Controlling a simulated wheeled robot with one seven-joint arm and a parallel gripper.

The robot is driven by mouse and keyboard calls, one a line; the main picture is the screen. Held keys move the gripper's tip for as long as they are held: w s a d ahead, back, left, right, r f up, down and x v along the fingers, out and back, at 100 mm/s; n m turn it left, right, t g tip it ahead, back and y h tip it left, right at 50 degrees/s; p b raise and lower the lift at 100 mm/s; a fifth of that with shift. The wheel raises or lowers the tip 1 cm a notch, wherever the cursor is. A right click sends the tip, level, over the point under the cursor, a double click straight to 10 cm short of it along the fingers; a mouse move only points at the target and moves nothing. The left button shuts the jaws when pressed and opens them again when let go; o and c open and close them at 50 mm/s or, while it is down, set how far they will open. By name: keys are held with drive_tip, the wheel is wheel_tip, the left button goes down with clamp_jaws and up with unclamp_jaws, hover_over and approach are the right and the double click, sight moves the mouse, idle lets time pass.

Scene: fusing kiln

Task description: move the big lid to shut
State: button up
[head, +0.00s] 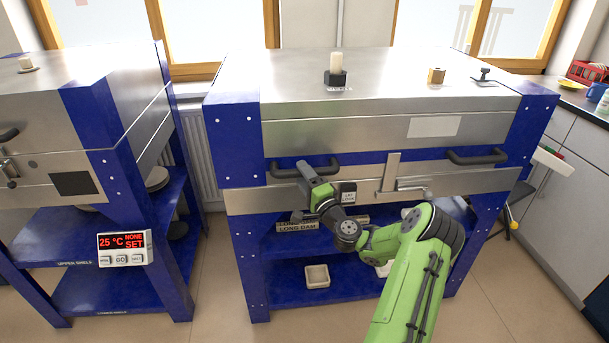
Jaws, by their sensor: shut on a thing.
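The big lid (385,85) is the broad steel top of the blue-framed kiln in the middle of the head view. It lies level or nearly so; I cannot tell whether a thin gap remains under it. Two dark bar handles sit on the blue band at its front: the left handle (329,163) and the right handle (478,157). My gripper (307,172) is at the left handle and shut on it. The jaws partly hide the handle's middle. A steel latch bar (392,172) and a small "lid lock" label (348,195) are on the front, right of my gripper.
A candle-like white piece in a dark holder (336,77), a brass block (436,76) and a small black-knobbed piece (484,74) stand on the lid. A second kiln (95,105) is at left, a counter (575,105) at right. Shelves (345,289) lie below the lid.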

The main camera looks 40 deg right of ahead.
drive_tip(key=shift+s, duration=0.1)
drive_tip(key=v, duration=1.5)
drive_tip(key=shift+s+p, duration=0.3)
drive_tip(key=shift+p, duration=0.1)
drive_tip(key=shift+a, duration=0.2)
